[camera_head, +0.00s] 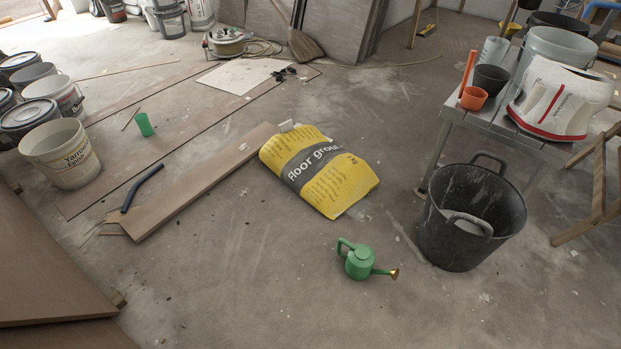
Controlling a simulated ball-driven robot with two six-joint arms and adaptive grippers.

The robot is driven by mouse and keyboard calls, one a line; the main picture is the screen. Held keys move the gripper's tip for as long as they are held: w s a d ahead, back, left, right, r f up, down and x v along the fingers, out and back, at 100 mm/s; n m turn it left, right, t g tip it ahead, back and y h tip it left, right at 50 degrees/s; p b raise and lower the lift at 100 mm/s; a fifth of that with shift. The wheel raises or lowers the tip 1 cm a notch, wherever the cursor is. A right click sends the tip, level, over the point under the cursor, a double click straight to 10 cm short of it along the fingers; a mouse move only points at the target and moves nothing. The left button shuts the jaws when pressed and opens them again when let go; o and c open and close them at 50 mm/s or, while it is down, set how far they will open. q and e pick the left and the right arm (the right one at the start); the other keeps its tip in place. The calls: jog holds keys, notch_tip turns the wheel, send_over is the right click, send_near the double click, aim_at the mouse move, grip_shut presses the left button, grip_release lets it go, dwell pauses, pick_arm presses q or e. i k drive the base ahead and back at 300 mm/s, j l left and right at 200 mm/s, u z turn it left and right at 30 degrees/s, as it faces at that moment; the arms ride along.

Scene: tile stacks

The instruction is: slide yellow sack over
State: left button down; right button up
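A yellow sack (336,185) with a dark band reading "Floor grout" lies flat on the concrete floor near the middle of the view. Its upper left corner lies at or over the end of a brown board (200,185); I cannot tell whether it rests on it. Neither of my grippers shows in the head view, so nothing is seen touching the sack.
A green watering can (361,262) stands below the sack. A black tub (470,217) stands to the right, beside a grey table (487,120) bearing a white sack (560,98). Several buckets (62,155) line the left. Floor between sack and tub is clear.

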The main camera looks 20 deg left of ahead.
aim_at(331, 180)
jog(key=i+j+z, duration=0.15)
jog(key=j+z, duration=0.15)
jog(key=i+j+z, duration=0.15)
jog(key=j+z, duration=0.45)
jog(key=i+j, duration=0.05)
jog(key=j, duration=0.05)
